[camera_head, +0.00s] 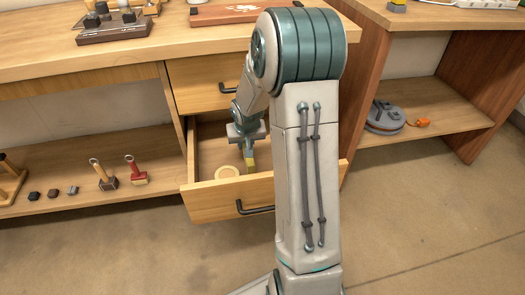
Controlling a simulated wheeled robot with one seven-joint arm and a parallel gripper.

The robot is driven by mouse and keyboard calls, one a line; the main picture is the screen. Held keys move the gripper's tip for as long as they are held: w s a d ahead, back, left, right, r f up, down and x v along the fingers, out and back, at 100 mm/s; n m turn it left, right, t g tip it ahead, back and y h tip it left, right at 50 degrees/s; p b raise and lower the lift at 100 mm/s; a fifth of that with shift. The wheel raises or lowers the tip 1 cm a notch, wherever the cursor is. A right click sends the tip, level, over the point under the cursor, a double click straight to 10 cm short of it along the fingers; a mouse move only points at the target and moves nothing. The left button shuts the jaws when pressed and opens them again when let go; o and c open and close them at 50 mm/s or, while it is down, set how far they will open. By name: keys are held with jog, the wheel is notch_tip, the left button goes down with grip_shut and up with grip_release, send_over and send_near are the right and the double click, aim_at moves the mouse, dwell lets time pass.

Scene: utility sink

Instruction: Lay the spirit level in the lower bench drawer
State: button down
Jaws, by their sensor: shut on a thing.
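The lower bench drawer (215,203) is pulled open, with a dark handle on its front. My gripper (249,149) points down into the open drawer. It is shut on a small yellow piece, which looks like the end of the spirit level (250,160). The rest of the level is hidden behind my arm. I cannot tell whether it touches the drawer floor. A pale round ring (228,171) lies in the drawer, left of the gripper.
The upper drawer (197,94) is shut above the open one. My arm covers the drawer's right part. The left lower shelf (80,190) holds stamps and small dark blocks. A grey round tool (384,117) sits on the right shelf. The bench top holds a dark box (113,30).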

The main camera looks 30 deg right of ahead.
aim_at(255, 158)
jog(key=shift+s+d+f, duration=0.2)
jog(key=shift+d+f, duration=0.15)
jog(key=shift+d, duration=0.35)
jog(key=shift+s+d+f, duration=0.15)
jog(key=shift+d+f, duration=0.2)
jog(key=shift+d, duration=0.3)
jog(key=shift+s+d+f+b, duration=0.2)
jog(key=shift+d+f+b, duration=0.2)
jog(key=shift+d+f, duration=0.25)
jog(key=shift+s+d+f+b, duration=0.2)
jog(key=shift+d+f+b, duration=0.25)
jog(key=shift+d, duration=0.25)
jog(key=shift+f, duration=0.15)
jog(key=c, duration=1.3)
grip_release()
jog(key=shift+o, duration=0.2)
